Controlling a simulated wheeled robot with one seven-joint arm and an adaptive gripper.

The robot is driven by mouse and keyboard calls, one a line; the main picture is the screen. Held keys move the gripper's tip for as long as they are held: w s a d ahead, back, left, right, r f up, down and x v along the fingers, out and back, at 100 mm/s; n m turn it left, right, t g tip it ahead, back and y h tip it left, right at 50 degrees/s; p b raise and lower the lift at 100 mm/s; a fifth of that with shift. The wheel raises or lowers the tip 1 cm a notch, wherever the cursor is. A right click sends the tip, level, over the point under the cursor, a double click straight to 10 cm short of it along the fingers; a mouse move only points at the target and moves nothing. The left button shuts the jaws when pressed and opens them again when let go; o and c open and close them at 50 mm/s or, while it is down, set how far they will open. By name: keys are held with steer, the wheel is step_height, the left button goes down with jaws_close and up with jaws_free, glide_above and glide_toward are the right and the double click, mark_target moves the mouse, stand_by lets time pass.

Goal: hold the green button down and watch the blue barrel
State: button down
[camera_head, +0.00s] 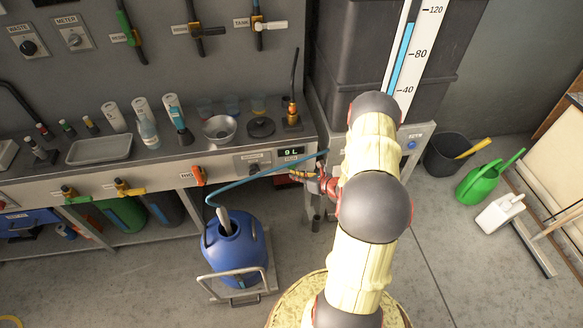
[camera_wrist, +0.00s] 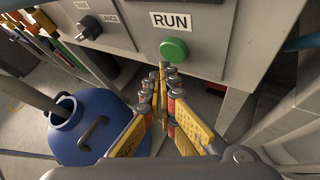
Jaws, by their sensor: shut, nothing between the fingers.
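The green button (camera_wrist: 174,50) is round and sits under the RUN label on the grey bench front, in the wrist view. My gripper (camera_wrist: 163,70) is shut and empty, its tips just below the button in that picture. I cannot tell whether they touch it. In the head view my gripper (camera_head: 297,175) is at the bench front, under a display (camera_head: 290,152) reading 9 L; I cannot make out the button there.
The bench top (camera_head: 180,152) holds a tray, bottles, a bowl and other small items. A level gauge (camera_head: 408,50) stands behind my arm. A black bin (camera_head: 450,155), a green watering can (camera_head: 485,180) and a white jug (camera_head: 500,212) are on the floor at right.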

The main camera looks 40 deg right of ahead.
steer(key=shift+w+d, duration=0.1)
steer(key=shift+w, duration=0.05)
stand_by(0.4)
steer(key=shift+w+d, duration=0.15)
steer(key=shift+w, duration=0.05)
steer(key=shift+w+d+b, duration=0.3)
steer(key=shift+w, duration=0.2)
stand_by(2.0)
stand_by(3.3)
steer(key=shift+s+a, duration=0.55)
steer(key=shift+s, duration=0.3)
steer(key=shift+s+a+p, duration=0.2)
steer(key=shift+s+a, duration=0.25)
steer(key=shift+s, duration=0.25)
steer(key=shift+s+a+p, duration=0.2)
steer(key=shift+s+a, duration=0.2)
steer(key=shift+s, duration=0.35)
steer(key=shift+s+a+p, duration=0.2)
steer(key=shift+s+a, duration=0.25)
steer(key=shift+s, duration=0.25)
